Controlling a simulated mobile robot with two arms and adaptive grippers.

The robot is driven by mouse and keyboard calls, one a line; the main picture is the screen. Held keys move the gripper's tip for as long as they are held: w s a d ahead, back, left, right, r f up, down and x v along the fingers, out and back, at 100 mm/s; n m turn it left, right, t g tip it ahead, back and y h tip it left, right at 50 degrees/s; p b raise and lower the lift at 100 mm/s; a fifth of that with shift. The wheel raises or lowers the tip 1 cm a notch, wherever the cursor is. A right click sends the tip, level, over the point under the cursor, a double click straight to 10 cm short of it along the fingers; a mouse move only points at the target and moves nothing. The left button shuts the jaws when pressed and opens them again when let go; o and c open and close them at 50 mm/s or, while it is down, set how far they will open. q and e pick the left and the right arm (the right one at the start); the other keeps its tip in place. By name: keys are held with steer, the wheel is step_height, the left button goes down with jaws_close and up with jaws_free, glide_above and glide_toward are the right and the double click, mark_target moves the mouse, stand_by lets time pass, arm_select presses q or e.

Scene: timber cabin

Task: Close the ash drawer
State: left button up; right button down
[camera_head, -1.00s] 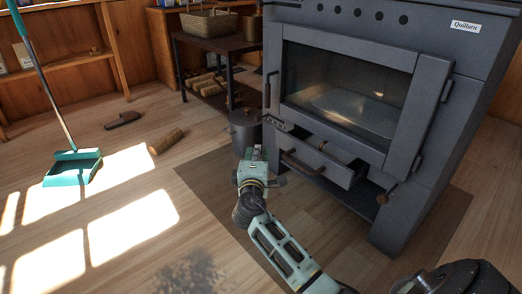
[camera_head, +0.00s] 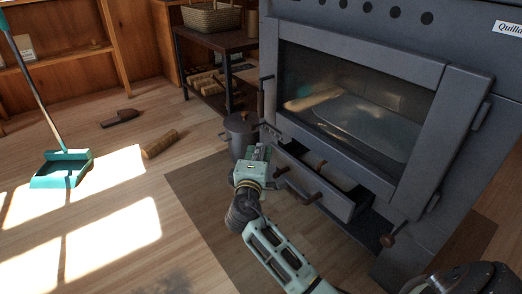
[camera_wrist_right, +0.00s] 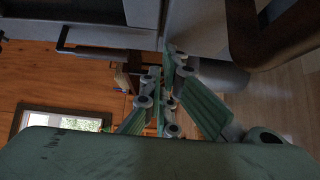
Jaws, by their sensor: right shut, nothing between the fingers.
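The ash drawer (camera_head: 322,178) is a grey drawer under the glass door of the dark stove (camera_head: 375,45). It stands partly pulled out, and something brownish and pale shows inside it. Its dark curved handle (camera_head: 298,188) is on its front. My right gripper (camera_head: 264,152) is shut and empty, just left of the drawer front in the head view. I cannot tell whether it touches the drawer. In the right wrist view, its green fingers (camera_wrist_right: 172,88) are in the middle, with a dark curved bar at the upper right. My left gripper is not in view.
A lidded metal bucket (camera_head: 240,132) stands just behind my right gripper. A low table (camera_head: 214,38) with a basket and logs is behind it.

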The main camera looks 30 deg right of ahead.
mark_target(272, 145)
steer(key=d+p, duration=0.1)
steer(key=d, duration=0.4)
steer(key=shift+w, duration=0.15)
stand_by(0.4)
